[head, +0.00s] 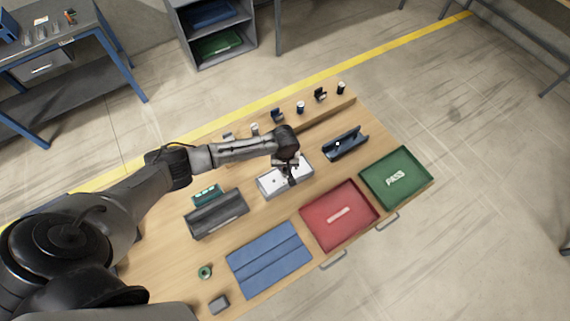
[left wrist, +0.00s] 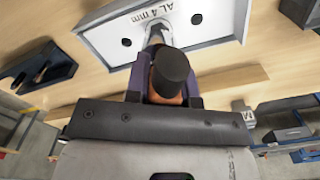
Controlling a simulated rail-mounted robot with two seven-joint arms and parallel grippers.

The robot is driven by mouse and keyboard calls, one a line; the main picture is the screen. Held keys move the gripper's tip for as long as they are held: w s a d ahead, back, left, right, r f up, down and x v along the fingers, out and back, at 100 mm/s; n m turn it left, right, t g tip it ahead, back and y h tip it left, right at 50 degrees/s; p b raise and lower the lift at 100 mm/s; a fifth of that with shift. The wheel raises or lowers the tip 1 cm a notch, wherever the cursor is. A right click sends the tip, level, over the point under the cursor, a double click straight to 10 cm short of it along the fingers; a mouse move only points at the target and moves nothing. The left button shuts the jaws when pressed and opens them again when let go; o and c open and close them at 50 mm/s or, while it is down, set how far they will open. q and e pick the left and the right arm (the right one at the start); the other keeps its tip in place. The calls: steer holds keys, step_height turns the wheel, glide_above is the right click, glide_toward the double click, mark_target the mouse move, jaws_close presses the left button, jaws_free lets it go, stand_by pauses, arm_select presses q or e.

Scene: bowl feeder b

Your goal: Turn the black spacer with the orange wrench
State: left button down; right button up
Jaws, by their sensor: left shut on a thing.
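My left gripper (head: 287,166) is over the white block (head: 270,186), which is marked "AL 4 mm" in the left wrist view (left wrist: 205,22). The gripper is shut on a tool with a round black end (left wrist: 172,70). A sliver of orange-brown shows below that end between the fingers, so I take it for the orange wrench. A grey shaft runs from it to the block's face. I cannot tell whether it touches the block. I cannot make out the black spacer; the tool and gripper cover part of the block. My right gripper is out of view.
A dark cradle (head: 345,143) lies to the right of the block and a dark grey box (head: 216,213) to the left. A red tray (head: 315,212), a green PASS tray (head: 374,187) and a blue mat (head: 268,261) lie in front. Several small parts stand along the back.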

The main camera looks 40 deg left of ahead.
arm_select(q)
steer(key=shift+f, duration=0.3)
steer(key=shift+f+b, duration=0.4)
steer(key=shift+f, duration=0.25)
stand_by(0.6)
stand_by(0.4)
steer(key=shift+m, duration=0.5)
steer(key=shift+m+p, duration=0.3)
steer(key=shift+m, duration=0.3)
steer(key=shift+n+p, duration=0.3)
steer(key=shift+p, duration=0.15)
steer(key=shift+n, duration=0.3)
